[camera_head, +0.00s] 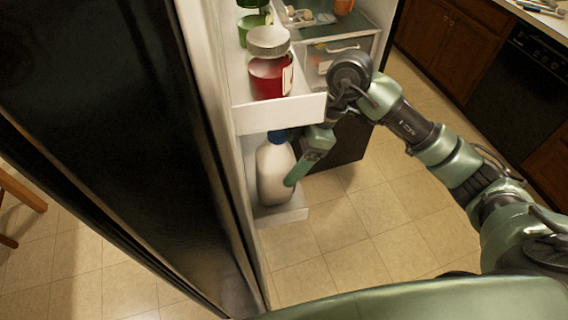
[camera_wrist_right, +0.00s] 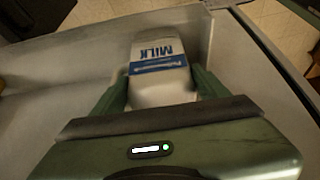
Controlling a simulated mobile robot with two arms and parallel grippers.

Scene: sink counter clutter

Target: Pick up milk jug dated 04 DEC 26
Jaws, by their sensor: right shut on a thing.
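A white milk jug (camera_head: 275,172) with a blue cap stands in the lower shelf of the open fridge door in the head view. My right gripper (camera_head: 291,172) is at the jug's right side. In the right wrist view the jug (camera_wrist_right: 160,68) shows a blue and white "MILK" label, and my right gripper (camera_wrist_right: 160,88) has a green finger on each side of it, shut on it. No date can be read on the jug. My left gripper is not in view.
The upper door shelf (camera_head: 283,113) holds a red jar with a grey lid (camera_head: 270,75) and a green jar (camera_head: 250,27), just above the milk. The fridge inside (camera_head: 345,60) is to the right. Open tiled floor (camera_head: 350,235) lies below.

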